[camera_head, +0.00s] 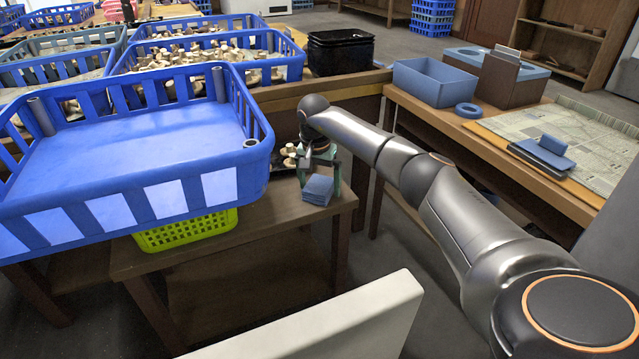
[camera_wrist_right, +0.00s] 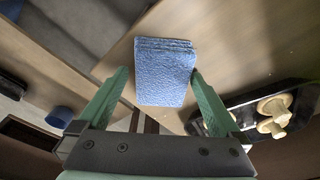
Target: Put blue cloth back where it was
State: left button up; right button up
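The folded blue cloth (camera_head: 317,190) lies on the brown wooden table (camera_head: 255,222) near its right corner. It also shows in the right wrist view (camera_wrist_right: 165,75) as a layered pad on the wood. My right gripper (camera_head: 322,176) is at the cloth, pointing down. In the right wrist view its green fingers (camera_wrist_right: 160,75) are spread, one on each side of the cloth. A gap shows at the left finger; the right fingertip is close to the cloth's edge, and I cannot tell whether it touches. My left gripper is not in view.
A black tray with mushrooms (camera_wrist_right: 275,112) lies beside the right finger. A large blue crate (camera_head: 130,150) fills the left, above a yellow-green basket (camera_head: 185,232). Black stacked trays (camera_head: 340,52) stand behind. The right table holds a blue bin (camera_head: 434,80) and blue ring (camera_head: 468,110).

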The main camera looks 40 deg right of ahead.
aim_at(317, 190)
jog(key=shift+r, duration=0.15)
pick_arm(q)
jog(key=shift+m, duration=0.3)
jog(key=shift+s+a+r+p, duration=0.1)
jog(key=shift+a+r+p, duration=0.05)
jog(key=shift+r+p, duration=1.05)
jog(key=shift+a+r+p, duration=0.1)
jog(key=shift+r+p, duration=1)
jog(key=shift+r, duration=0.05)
pick_arm(e)
notch_tip(317, 190, up, 12)
jog(key=a, duration=0.1)
jog(key=shift+s+a, duration=0.3)
jog(key=shift+s, duration=0.1)
